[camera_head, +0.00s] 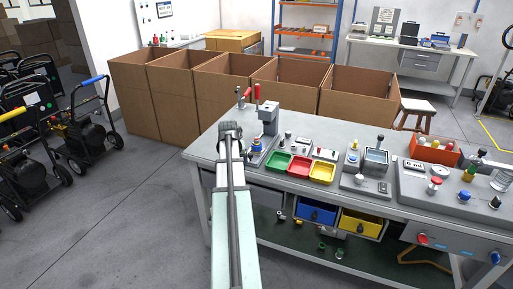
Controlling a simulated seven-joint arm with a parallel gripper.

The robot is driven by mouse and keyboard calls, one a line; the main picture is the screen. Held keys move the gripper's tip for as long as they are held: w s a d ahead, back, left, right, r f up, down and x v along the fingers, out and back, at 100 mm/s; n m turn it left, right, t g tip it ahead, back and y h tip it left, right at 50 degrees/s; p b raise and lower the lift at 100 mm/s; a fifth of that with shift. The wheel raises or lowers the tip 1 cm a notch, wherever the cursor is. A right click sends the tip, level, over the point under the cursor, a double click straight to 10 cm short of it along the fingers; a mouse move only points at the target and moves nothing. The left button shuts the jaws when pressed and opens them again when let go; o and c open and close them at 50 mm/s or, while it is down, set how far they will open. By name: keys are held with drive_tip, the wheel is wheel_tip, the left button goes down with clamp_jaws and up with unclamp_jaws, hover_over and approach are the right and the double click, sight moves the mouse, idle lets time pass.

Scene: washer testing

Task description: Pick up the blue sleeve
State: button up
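My arm reaches up from the bottom edge to the left end of the grey workbench (300,187). My gripper (229,130) is at its far end, small and dark, above the bench's left part. I cannot tell whether its fingers are open or shut. A small blue piece (257,146) sits on a fixture just right of my gripper, apart from it in the picture. Another small blue piece (352,158) is on a grey block farther right. Both are too small to tell which, if either, is the blue sleeve.
Green (277,163), red (299,168) and yellow (321,173) trays line the bench front. A grey press (269,120) with red-handled levers stands behind my gripper's right. A test panel (450,190) fills the right end. Open cardboard boxes (222,95) stand behind.

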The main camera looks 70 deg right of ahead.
drive_tip(key=m+h, duration=0.1)
drive_tip(key=m, duration=0.1)
approach(255, 141)
drive_tip(key=w+a, duration=0.3)
drive_tip(key=d+r+m+g, duration=0.1)
drive_tip(key=d+r+m, duration=0.1)
drive_tip(key=d+r, duration=0.1)
drive_tip(key=f+m, duration=0.1)
drive_tip(key=f, duration=0.2)
drive_tip(key=s+d+f+m, duration=0.1)
drive_tip(key=f, duration=0.2)
drive_tip(key=d+f+m, duration=0.1)
drive_tip(key=f, duration=0.2)
drive_tip(key=shift+s+d+g, duration=0.25)
drive_tip(key=shift+s+g, duration=0.15)
drive_tip(key=shift+x, duration=2.55)
drive_tip(key=shift+d, duration=0.1)
drive_tip(key=shift+c, duration=0.4)
drive_tip(key=c, duration=1)
